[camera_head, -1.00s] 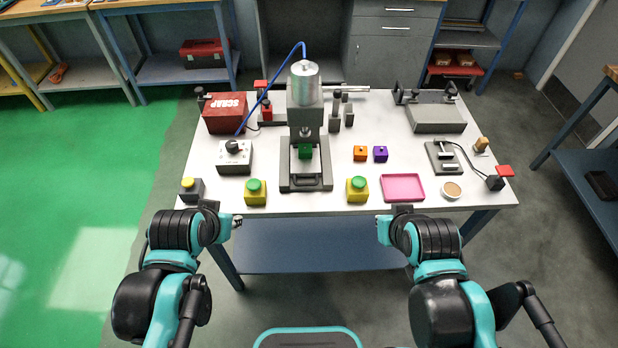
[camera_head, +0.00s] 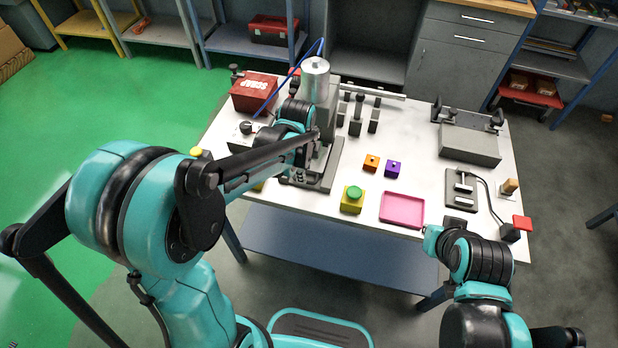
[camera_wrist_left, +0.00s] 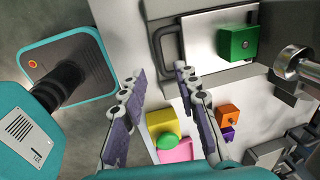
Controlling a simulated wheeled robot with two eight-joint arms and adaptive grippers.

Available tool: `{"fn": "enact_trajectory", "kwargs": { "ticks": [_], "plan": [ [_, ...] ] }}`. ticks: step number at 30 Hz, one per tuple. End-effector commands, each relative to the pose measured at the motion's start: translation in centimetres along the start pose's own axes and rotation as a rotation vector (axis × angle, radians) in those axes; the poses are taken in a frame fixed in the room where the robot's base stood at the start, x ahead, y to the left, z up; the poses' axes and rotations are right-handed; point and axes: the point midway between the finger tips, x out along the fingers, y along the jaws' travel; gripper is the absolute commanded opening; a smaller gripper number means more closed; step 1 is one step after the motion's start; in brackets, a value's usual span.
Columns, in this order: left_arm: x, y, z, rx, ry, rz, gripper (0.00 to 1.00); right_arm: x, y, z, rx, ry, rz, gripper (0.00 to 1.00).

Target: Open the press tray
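The press (camera_head: 315,70) stands at the back of the white table, with its silver cylinder on top. My left arm hides much of its front in the head view. In the left wrist view, the press tray (camera_wrist_left: 201,38) is a pale plate with a dark bar handle (camera_wrist_left: 157,52) at its near edge. A green block (camera_wrist_left: 237,43) sits on the tray. My left gripper (camera_wrist_left: 160,73) is open and empty, its fingertips just short of the handle. It also shows in front of the press in the head view (camera_head: 299,176). My right gripper (camera_head: 434,234) hangs near the front edge; its fingers are unclear.
A yellow box with a green button (camera_head: 352,199), a pink tray (camera_head: 402,210), an orange block (camera_head: 371,163) and a purple block (camera_head: 392,169) lie right of the press. A red scrap box (camera_head: 254,94) stands left. A grey fixture (camera_head: 469,148) stands at the back right.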

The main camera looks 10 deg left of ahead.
Motion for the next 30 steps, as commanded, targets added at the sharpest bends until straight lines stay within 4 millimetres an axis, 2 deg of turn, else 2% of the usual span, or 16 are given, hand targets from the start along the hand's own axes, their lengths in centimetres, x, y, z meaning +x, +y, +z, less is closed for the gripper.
{"fn": "enact_trajectory", "kwargs": {
  "ticks": [1,3,9,20,24,30],
  "plan": [
    [1.2,0.0,0.0,-0.001,0.0,0.0,0.31,0.5,0.0,0.4,0.0,0.0,0.0,0.0],
    [2.5,0.0,0.0,-0.001,0.0,-0.001,0.31,0.9,0.0,0.6,0.0,0.0,0.0,0.0],
    [4.9,0.0,0.0,-0.003,0.0,-0.001,0.31,1.6,0.0,1.1,0.0,0.0,0.0,0.0],
    [5.4,0.0,0.0,-0.003,0.0,-0.002,0.31,1.6,0.0,1.1,0.0,0.0,0.0,0.0],
    [5.4,0.0,0.0,-0.003,0.0,-0.002,0.0,1.6,0.0,1.1,0.0,0.0,0.0,0.0],
    [5.4,0.0,0.0,-0.003,0.0,-0.002,0.0,1.6,0.0,1.1,0.0,0.0,0.0,0.0]
  ]
}}
